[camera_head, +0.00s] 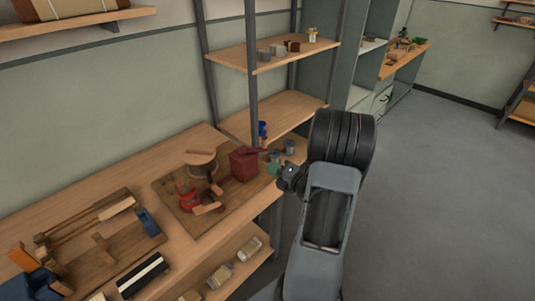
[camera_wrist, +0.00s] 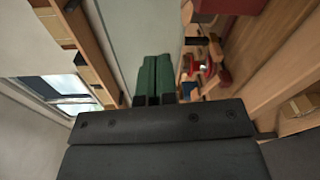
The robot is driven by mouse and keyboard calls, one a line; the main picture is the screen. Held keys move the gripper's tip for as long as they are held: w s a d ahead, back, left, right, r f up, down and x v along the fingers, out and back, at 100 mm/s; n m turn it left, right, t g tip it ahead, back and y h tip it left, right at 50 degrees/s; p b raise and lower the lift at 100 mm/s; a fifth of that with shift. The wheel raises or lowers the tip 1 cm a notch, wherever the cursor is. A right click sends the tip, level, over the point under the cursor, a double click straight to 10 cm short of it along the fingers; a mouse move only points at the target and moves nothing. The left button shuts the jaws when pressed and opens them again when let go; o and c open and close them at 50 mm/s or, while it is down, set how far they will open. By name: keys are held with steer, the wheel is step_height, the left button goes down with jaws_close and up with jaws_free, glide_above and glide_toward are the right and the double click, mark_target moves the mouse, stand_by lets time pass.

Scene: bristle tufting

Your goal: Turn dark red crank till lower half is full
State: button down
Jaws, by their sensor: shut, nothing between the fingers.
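A tufting device stands on a wooden board (camera_head: 168,191) on the workbench. It has a round light-wood disc (camera_head: 201,158) on top and a red part (camera_head: 188,200) low at its left, with a wooden handle (camera_head: 208,208) beside it. The red part also shows in the wrist view (camera_wrist: 206,66). Which piece is the dark red crank, and how full the disc's lower half is, I cannot tell. A dark red box (camera_head: 244,163) stands right of the device. My gripper (camera_head: 273,169) is shut and empty, right of the box; its green fingers are together in the wrist view (camera_wrist: 153,78).
Small grey cups (camera_head: 289,147) and a blue item (camera_head: 262,130) stand behind my gripper. A metal shelf post (camera_head: 251,70) rises behind the box. Open floor (camera_head: 430,200) lies at right.

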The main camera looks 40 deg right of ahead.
steer(key=w+d+f+m+t+h+p, duration=0.1)
steer(key=w+d, duration=0.5)
steer(key=w, duration=0.6)
steer(key=shift+f+m+h+p, duration=0.6)
steer(key=shift+m+h, duration=0.4)
steer(key=shift+m, duration=0.6)
steer(key=shift+w+y, duration=0.1)
steer(key=shift+y, duration=0.2)
